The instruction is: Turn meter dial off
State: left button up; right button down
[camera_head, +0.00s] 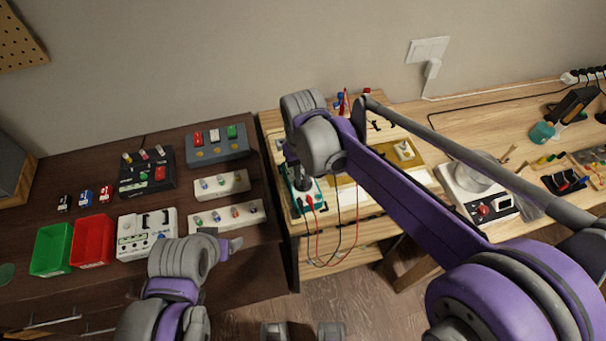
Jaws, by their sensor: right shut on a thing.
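The meter (318,197) is a small teal-edged device lying near the left front of the light wooden bench, with red and black leads running from its lower end. My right gripper (303,181) reaches down onto the meter from above and is shut on its dial. The dial itself is hidden by the gripper and wrist, so its setting does not show. My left gripper (230,243) is over the front edge of the dark table, left of the meter and apart from it; its finger gap is not clear.
The dark table holds a green bin (52,250), a red bin (92,241), a white device (147,233) and several switch and knob panels. The leads hang over the bench front.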

aim_at(303, 180)
dwell(0.5)
jog(key=c, duration=0.9)
grip_release()
jog(key=shift+o, duration=0.2)
jog(key=shift+r, duration=0.1)
notch_tip(303, 180, up, 11)
jog(key=shift+p, duration=0.35)
jog(key=shift+f, duration=0.2)
jog(key=s+d+f+m+t, duration=0.1)
jog(key=s+d+f+t, duration=0.1)
jog(key=s+d+f, duration=0.3)
jog(key=s+d+f+m+t, duration=0.2)
jog(key=s+d+f, duration=0.4)
jog(key=s+d, duration=0.4)
jog(key=shift+s+d+f+m+t, duration=0.35)
jog(key=shift+d+t, duration=0.35)
jog(key=shift+d, duration=0.5)
